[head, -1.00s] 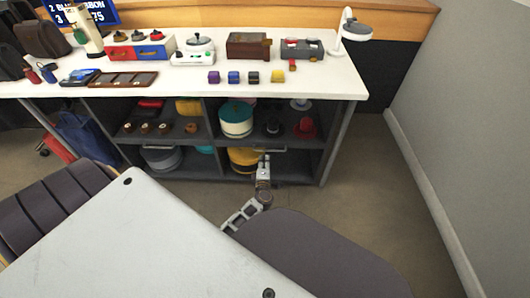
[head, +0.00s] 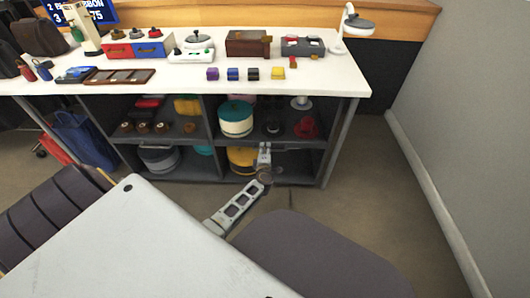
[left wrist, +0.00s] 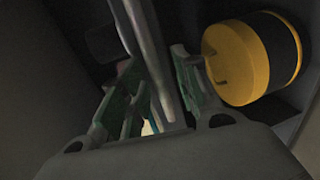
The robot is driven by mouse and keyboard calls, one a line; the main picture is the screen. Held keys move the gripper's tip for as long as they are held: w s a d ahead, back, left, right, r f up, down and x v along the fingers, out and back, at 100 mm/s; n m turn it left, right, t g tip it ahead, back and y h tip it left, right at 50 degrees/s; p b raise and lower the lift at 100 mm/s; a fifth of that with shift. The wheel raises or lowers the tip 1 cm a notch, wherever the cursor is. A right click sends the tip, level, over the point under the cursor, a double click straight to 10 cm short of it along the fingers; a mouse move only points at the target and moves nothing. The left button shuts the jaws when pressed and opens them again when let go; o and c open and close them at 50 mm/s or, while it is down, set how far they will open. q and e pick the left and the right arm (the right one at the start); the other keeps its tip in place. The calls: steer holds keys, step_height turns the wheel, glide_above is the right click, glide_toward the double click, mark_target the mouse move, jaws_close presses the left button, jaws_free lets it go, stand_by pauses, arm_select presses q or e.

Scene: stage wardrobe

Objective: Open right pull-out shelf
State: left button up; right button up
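The right pull-out shelf (head: 288,142) is a dark board in the right bay under the white table, with hats and a round cream-and-teal box on it. Its front seems level with the bay's frame. My left gripper (head: 264,155) is at this shelf's front edge. In the left wrist view, the two fingers of my left gripper (left wrist: 160,75) lie on either side of a long grey bar (left wrist: 142,40), very near it. I cannot tell whether they press on it, or which part of the shelf it is. My right gripper is not in view.
A yellow-and-black round box (left wrist: 250,60) is close to the right finger, in the lower right bay. The left bay holds a similar shelf (head: 165,137) with small brown items. Floor is open right of the table.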

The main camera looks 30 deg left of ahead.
arm_select(q)
steer(key=shift+w+a, duration=0.1)
steer(key=shift+w, duration=0.05)
steer(key=shift+c, duration=0.2)
jaws_close()
